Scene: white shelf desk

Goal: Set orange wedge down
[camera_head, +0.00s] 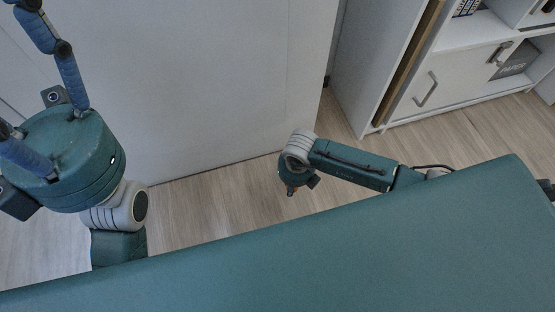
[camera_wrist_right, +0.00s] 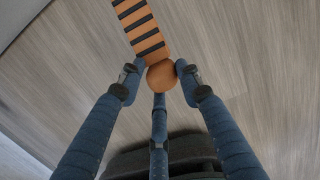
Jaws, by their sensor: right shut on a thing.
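The orange wedge (camera_wrist_right: 161,75) shows in the right wrist view as a rounded orange end between my fingers. A long orange piece with black stripes (camera_wrist_right: 142,28) continues beyond it; I cannot tell for sure whether they are one piece. My right gripper (camera_wrist_right: 159,84) is shut on the rounded end, with wood floor behind. In the head view my right gripper (camera_head: 291,188) points down over the floor, with only a speck of orange showing. My left gripper (camera_head: 58,112) is at the left edge, its blue fingers spread apart and empty, with some fingertips out of view.
A white shelf unit (camera_head: 402,62) with handled doors stands at the upper right, with a grey box (camera_head: 518,62) in it. A large white panel (camera_head: 210,80) fills the upper left. Bare wood floor (camera_head: 225,195) lies between the panel and my body.

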